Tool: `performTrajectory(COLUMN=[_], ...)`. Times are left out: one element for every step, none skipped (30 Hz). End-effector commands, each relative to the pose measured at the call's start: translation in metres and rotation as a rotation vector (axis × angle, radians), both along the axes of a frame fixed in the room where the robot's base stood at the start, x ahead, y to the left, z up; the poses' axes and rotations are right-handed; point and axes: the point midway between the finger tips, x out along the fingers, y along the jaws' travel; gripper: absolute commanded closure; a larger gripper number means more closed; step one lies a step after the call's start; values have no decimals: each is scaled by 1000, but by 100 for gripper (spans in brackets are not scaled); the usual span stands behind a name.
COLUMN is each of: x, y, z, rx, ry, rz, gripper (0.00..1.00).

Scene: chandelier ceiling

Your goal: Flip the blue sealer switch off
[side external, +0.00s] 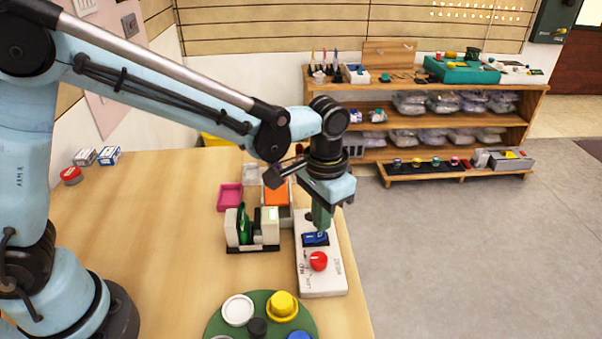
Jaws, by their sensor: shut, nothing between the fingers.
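The sealer is a white box (321,280) near the right edge of the wooden table. Its blue rocker switch (315,239) sits in a dark frame toward the far end, and a red knob (318,261) sits nearer the camera. My gripper (320,229) points down with its fingers shut and empty. Its tips are right at the blue switch, over its far part. I cannot tell whether they touch it, and the switch's tilt is too small to read.
Left of the sealer stands a rack (252,246) with white and green pieces. Behind it are a pink tray (230,196) and an orange tray (276,194). A green round tray (217,323) with coloured lids is in front. The table's left middle is clear.

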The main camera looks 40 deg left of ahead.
Motion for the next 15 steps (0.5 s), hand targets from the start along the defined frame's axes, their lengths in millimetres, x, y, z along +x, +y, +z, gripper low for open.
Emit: performTrajectory(x=[0, 0, 0, 0, 0, 0, 0, 0, 0, 0, 0, 0, 0, 0, 0], y=[0, 0, 0, 0, 0, 0, 0, 0, 0, 0, 0, 0, 0, 0, 0], z=[0, 0, -1, -1, -2, -2, -3, -3, -4, -4, -4, -5, -5, -6, -6], rx=[0, 0, 0, 0, 0, 0, 0, 0, 0, 0, 0, 0, 0, 0, 0], ry=[0, 0, 0, 0, 0, 0, 0, 0, 0, 0, 0, 0, 0, 0, 0], rz=[0, 0, 0, 0, 0, 0, 0, 0, 0, 0, 0, 0, 0, 0, 0], gripper=[100, 100, 100, 100, 100, 100, 100, 100, 100, 100, 100, 100, 100, 100, 100])
